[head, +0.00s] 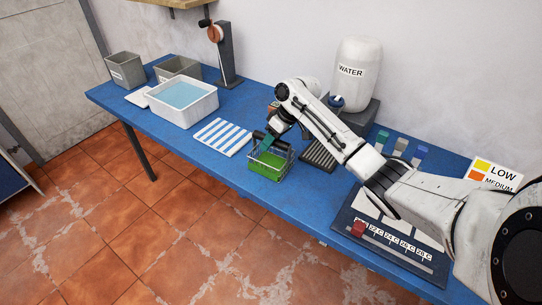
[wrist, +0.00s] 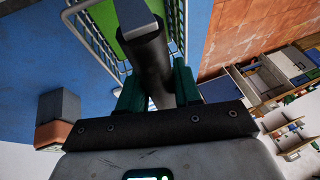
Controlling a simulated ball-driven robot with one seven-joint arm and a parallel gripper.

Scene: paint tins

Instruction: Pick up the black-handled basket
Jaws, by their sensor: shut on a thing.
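The black-handled basket (head: 269,166) is a small wire basket with a green floor, near the front edge of the blue table (head: 160,128). Its thick black handle (wrist: 146,50) fills the middle of the wrist view, with the wire sides and green floor beyond it. My gripper (head: 272,140) reaches down to the basket from above. In the wrist view its two green fingers (wrist: 158,88) are shut on the handle, one on each side. My wrist hides part of the handle in the head view. I cannot tell whether the basket's bottom touches the table.
A blue-and-white striped cloth (head: 222,137) lies left of the basket, and a dark ribbed rack (head: 318,156) is close on its right. A white tub of water (head: 183,102) stands further left. A white water container (head: 355,72) stands behind. A marked temperature board (head: 390,240) lies right.

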